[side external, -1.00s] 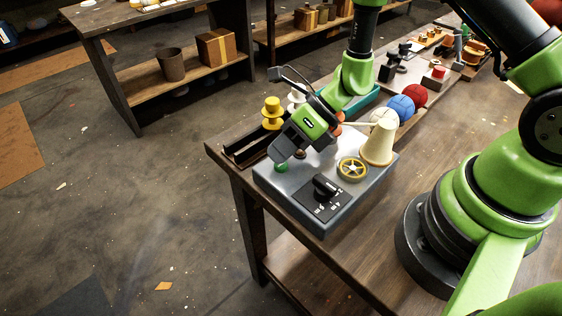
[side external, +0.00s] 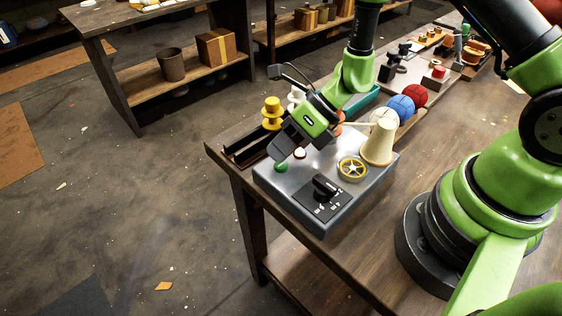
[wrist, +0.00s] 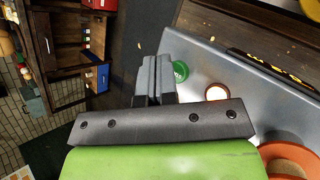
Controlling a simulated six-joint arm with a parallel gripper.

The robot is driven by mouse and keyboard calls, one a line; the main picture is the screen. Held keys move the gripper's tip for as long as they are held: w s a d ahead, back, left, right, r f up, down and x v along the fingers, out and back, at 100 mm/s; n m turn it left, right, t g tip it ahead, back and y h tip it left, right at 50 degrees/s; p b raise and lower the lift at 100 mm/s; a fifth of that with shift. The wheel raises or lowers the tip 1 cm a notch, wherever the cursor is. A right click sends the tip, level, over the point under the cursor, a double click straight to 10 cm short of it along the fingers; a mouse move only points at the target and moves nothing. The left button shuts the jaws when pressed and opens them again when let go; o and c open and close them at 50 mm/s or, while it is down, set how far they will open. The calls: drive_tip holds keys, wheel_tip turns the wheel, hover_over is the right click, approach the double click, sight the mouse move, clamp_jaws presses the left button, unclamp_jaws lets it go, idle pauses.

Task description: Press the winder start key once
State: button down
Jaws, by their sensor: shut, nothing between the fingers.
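The winder is a grey metal box (side external: 330,215) at the table's corner. A round green key (side external: 281,168) is on its top near the left end; it also shows in the wrist view (wrist: 180,71), with a marking too small to read. My gripper (side external: 278,153) is shut and empty, tilted down over that end of the box. In the side view its tips are just above the green key, with a small gap appearing between them. In the wrist view the shut fingers (wrist: 155,72) are just left of the key.
A white button with an orange ring (wrist: 216,92) is beside the green key. The box also carries a black rotary knob (side external: 325,187), a yellow handwheel (side external: 351,168) and a cream cone (side external: 378,142). Yellow (side external: 272,112) and white spools stand behind. Blue and red balls lie further back.

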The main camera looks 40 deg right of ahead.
sight(289, 176)
drive_tip(key=shift+r, duration=0.35)
drive_tip(key=shift+r, duration=2.5)
wheel_tip(289, 176, up, 9)
drive_tip(key=s+n, duration=0.3)
drive_tip(key=n, duration=0.5)
drive_tip(key=s+d+r+n+t+h, duration=0.1)
drive_tip(key=s+d+r+n+h, duration=0.2)
drive_tip(key=n, duration=0.7)
drive_tip(key=s+d+r+n+t+h, duration=0.2)
drive_tip(key=s+d+r+n+h, duration=0.1)
drive_tip(key=s+r+n, duration=0.4)
drive_tip(key=s+d+n, duration=0.1)
drive_tip(key=s+n, duration=0.1)
drive_tip(key=shift+s+r+n, duration=0.2)
drive_tip(key=shift+s+n, duration=0.1)
drive_tip(key=shift+n, duration=0.1)
